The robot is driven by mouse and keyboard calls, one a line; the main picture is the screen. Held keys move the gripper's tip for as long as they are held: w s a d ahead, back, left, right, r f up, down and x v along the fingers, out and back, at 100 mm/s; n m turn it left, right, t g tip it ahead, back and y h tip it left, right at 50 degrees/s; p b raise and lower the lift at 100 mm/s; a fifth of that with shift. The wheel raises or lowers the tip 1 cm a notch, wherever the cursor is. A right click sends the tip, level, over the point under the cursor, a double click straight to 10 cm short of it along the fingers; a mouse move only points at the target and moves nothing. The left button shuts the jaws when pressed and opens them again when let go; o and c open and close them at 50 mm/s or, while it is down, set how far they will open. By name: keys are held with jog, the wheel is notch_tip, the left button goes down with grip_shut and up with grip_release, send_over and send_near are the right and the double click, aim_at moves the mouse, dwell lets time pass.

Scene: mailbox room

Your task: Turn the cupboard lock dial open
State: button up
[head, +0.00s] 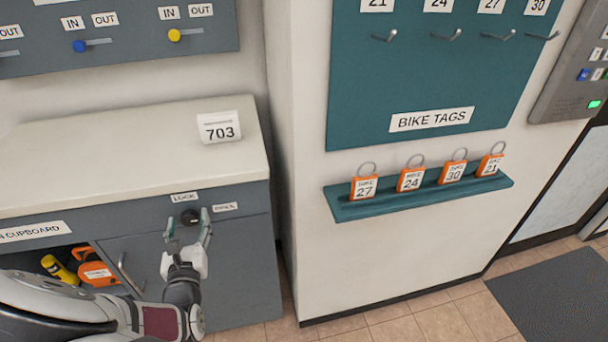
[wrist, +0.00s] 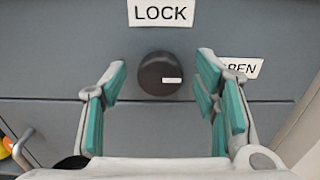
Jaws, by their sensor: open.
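The lock dial (wrist: 158,75) is a round black knob on the grey cupboard front, with a small white mark on its right side. It also shows in the head view (head: 189,216). The LOCK label (wrist: 162,13) is above the dial. The OPEN label (wrist: 240,67) is to its right, partly covered by a finger. My gripper (wrist: 160,85) is open, its two teal-padded fingers on either side of the dial with a gap on each side. In the head view my gripper (head: 189,225) is at the dial.
A white counter (head: 90,150) with a 703 card (head: 220,127) is above the cupboard. A cupboard handle (head: 130,273) is at lower left, beside an open compartment with yellow and orange items. A teal shelf of orange bike tags (head: 420,198) is on the right wall.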

jog(key=p+v, duration=0.4)
jog(key=v, duration=0.9)
jog(key=w+d+r+m+g+h, duration=0.3)
jog(key=d+r+m+h, duration=0.3)
jog(key=d, duration=0.6)
jog(key=w+d+r+m+g+h+p, duration=0.1)
jog(key=w+d+r+m+g+h, duration=0.2)
jog(key=d+r+m, duration=0.7)
jog(key=shift+w+d+r+h+p, duration=0.3)
jog(key=shift+w+d+r+h, duration=0.55)
jog(key=shift+h, duration=1.45)
jog(key=shift+w+d+f, duration=0.15)
jog(key=shift+d+f, duration=0.05)
jog(key=shift+f, duration=0.05)
